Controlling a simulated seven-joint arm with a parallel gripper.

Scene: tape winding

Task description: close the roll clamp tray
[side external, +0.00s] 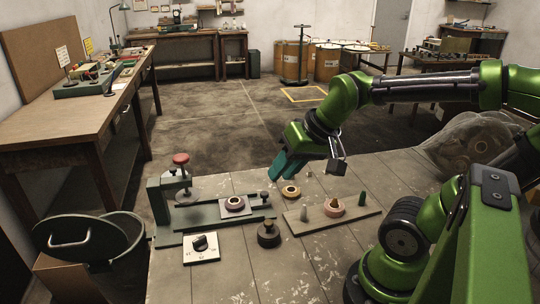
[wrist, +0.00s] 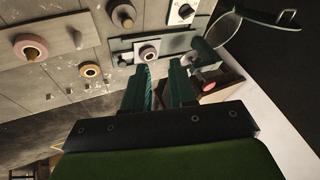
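The roll clamp (side external: 163,205) stands at the left of the table, with a red-topped screw (side external: 181,159) over its green base. Its pale tray (side external: 225,212) lies on the base to the right of the screw, clear of it, and carries a pinkish roll (side external: 235,203). A small dark knob (side external: 264,196) stands near the base's right end. In the wrist view the tray (wrist: 138,46) and roll (wrist: 148,53) lie just beyond my fingertips, and the red knob (wrist: 209,88) is to the right. My gripper (side external: 288,168) is open and empty, above and right of the tray; it also shows in the wrist view (wrist: 160,68).
A yellowish ring (side external: 290,192) lies right of the tray. A board (side external: 350,216) with a pink roll and posts is further right. A dark weight (side external: 268,236) and a dial panel (side external: 201,249) sit in front. A bin (side external: 85,243) stands left of the table.

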